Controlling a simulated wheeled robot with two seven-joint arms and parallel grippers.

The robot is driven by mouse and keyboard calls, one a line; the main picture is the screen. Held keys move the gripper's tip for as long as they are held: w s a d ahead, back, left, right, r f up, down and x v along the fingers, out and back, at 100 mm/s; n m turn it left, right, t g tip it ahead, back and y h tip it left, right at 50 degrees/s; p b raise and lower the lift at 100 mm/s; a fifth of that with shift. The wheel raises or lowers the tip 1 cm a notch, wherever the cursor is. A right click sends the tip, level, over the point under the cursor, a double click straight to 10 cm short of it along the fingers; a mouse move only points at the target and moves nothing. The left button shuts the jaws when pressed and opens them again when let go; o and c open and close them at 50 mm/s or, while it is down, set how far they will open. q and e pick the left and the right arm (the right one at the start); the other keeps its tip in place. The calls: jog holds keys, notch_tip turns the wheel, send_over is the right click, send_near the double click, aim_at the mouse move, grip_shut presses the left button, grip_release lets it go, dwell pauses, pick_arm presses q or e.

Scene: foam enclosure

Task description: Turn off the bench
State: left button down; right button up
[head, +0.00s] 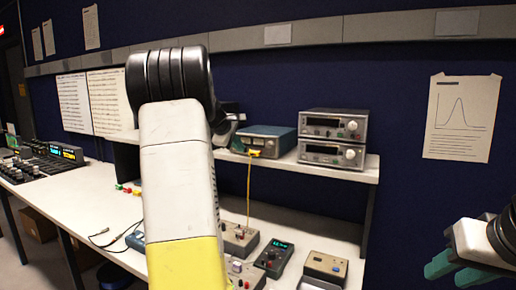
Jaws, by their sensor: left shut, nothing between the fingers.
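The white bench (95,195) runs along the wall and carries a raised shelf (360,170). On the shelf are a blue-grey instrument (270,135) with a yellow lead and two stacked grey instruments (335,125) with dark displays. Below sit a dark handheld meter (273,257) with a lit green display, a knobbed box (240,240) and a beige-topped box (325,268). My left gripper (230,128) is mostly hidden behind its own arm, near the blue-grey instrument; its fingers are shut. My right gripper (455,272) has teal fingers, low at the right edge, away from the bench.
Black consoles (45,160) with knobs and lit yellow and green displays stand at the far left. Small coloured pieces (128,189) and a dark cable (100,238) lie on the bench. My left arm hides the middle. A graph sheet (462,117) hangs on the blue wall.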

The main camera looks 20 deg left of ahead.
pick_arm(q)
jog(key=shift+w+d+r, duration=0.1)
jog(key=shift+w+r, duration=0.05)
jog(key=shift+w, duration=0.3)
jog(key=shift+r, duration=0.15)
jog(key=shift+r, duration=0.7)
